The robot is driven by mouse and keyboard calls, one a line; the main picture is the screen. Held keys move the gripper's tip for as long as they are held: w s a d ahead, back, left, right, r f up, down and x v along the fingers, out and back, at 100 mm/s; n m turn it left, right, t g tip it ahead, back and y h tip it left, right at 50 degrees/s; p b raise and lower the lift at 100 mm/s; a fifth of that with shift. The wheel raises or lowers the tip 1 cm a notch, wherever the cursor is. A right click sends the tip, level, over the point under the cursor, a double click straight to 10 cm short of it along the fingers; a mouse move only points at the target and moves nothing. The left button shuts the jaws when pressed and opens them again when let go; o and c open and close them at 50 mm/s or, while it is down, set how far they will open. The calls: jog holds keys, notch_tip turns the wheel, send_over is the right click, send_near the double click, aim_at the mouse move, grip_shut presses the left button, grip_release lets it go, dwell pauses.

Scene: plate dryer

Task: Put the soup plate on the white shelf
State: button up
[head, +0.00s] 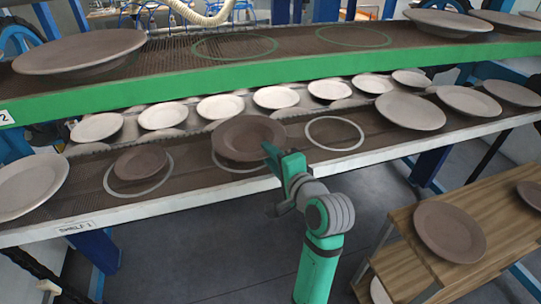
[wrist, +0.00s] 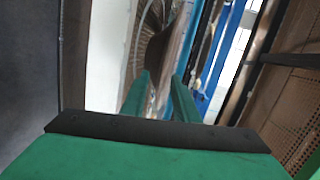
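A brown round plate (head: 246,135), which I take to be the soup plate, is over the middle white ring of the white-edged shelf (head: 160,212) in the head view. Whether it rests there or hangs slightly above, I cannot tell. My green gripper (head: 270,154) reaches over the shelf's front edge to the plate's near right rim. In the wrist view my two fingers (wrist: 162,88) stand close together, with the plate's brown edge (wrist: 170,52) between them. They appear shut on the rim. The fingertips are partly hidden by the plate.
A smaller brown plate (head: 139,162) stands in the left ring; the right ring (head: 334,133) is empty. A green-edged shelf (head: 280,70) is above. A wooden table (head: 398,222) with brown plates is at right.

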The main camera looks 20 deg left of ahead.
jog(key=shift+r, duration=0.1)
jog(key=shift+s+d, duration=0.15)
jog(key=shift+d, duration=0.05)
jog(key=v, duration=1.1)
jog(key=shift+s, duration=0.25)
jog(key=s+d+f+m+t+h, duration=0.1)
jog(key=s+d+f+t+h, duration=0.2)
jog(key=f, duration=0.9)
jog(key=s+d+f+h, duration=0.4)
jog(key=s+f, duration=0.1)
jog(key=f, duration=0.7)
jog(key=s+f+n+h, duration=0.1)
jog(key=s+n, duration=0.2)
jog(key=s, duration=0.5)
jog(key=s+d+f+n+h, duration=0.1)
jog(key=s+f+n, duration=0.1)
jog(key=s, duration=0.7)
jog(key=s+f+n+t+h, duration=0.1)
jog(key=s+n, duration=0.3)
jog(key=s, duration=0.4)
jog(key=shift+s+d+f+n+h, duration=0.25)
jog(key=shift+s+d+n+h, duration=0.05)
jog(key=shift+s+d+n, duration=0.1)
jog(key=shift+w, duration=0.1)
